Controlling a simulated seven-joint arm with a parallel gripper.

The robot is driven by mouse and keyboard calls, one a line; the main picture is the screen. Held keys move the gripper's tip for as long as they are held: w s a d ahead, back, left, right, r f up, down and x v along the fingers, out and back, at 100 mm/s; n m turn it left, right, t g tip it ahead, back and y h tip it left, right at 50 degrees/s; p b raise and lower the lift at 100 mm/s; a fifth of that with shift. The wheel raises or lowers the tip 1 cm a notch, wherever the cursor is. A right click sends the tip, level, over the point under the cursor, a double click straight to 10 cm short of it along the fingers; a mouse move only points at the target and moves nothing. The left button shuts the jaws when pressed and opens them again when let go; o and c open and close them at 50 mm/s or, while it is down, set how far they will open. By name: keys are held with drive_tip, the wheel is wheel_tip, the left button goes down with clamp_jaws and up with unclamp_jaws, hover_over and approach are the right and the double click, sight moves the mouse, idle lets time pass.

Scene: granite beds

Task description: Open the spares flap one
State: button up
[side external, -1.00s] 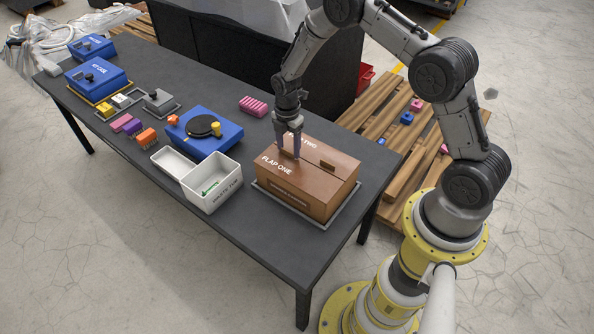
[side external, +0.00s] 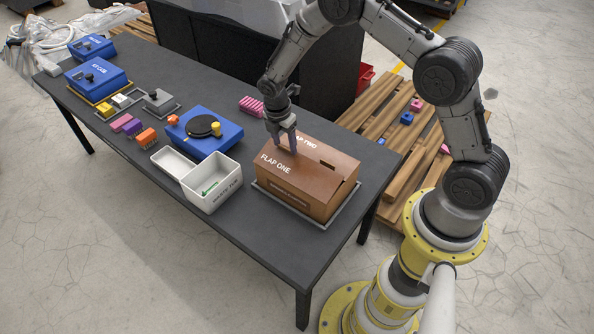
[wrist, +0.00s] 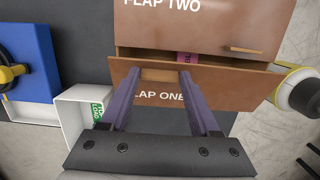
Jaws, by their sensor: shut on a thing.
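The brown spares box (side external: 345,192) stands at the near right of the table. Flap one (side external: 310,182) is raised at its inner edge, tilted, with a dark gap beside flap two (side external: 303,143). In the wrist view, flap one (wrist: 235,85) stands apart from flap two (wrist: 205,25), which looks closed. My gripper (side external: 287,146) is shut on the tan tab (wrist: 158,75) at flap one's edge, seen between the purple fingers in the wrist view. A pink thing (wrist: 187,58) shows inside the gap, mostly hidden.
A white tub (side external: 212,192) with its lid open stands left of the box. Behind it is a blue unit (side external: 205,140) with a black disc and yellow knob. A pink block (side external: 253,106) lies behind the box. Bare table (side external: 265,240) lies in front.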

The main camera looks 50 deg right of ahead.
drive_tip(key=shift+a+r, duration=0.1)
drive_tip(key=shift+a+r+h, duration=0.5)
drive_tip(key=shift+a+r, duration=0.05)
drive_tip(key=shift+a, duration=0.05)
drive_tip(key=shift+a+r+h, duration=0.4)
drive_tip(key=shift+a+r, duration=0.05)
drive_tip(key=shift+a, duration=0.4)
drive_tip(key=shift+a+r+h, duration=0.3)
drive_tip(key=shift+a+h, duration=0.2)
drive_tip(key=shift+a, duration=0.2)
drive_tip(key=shift+a, duration=0.15)
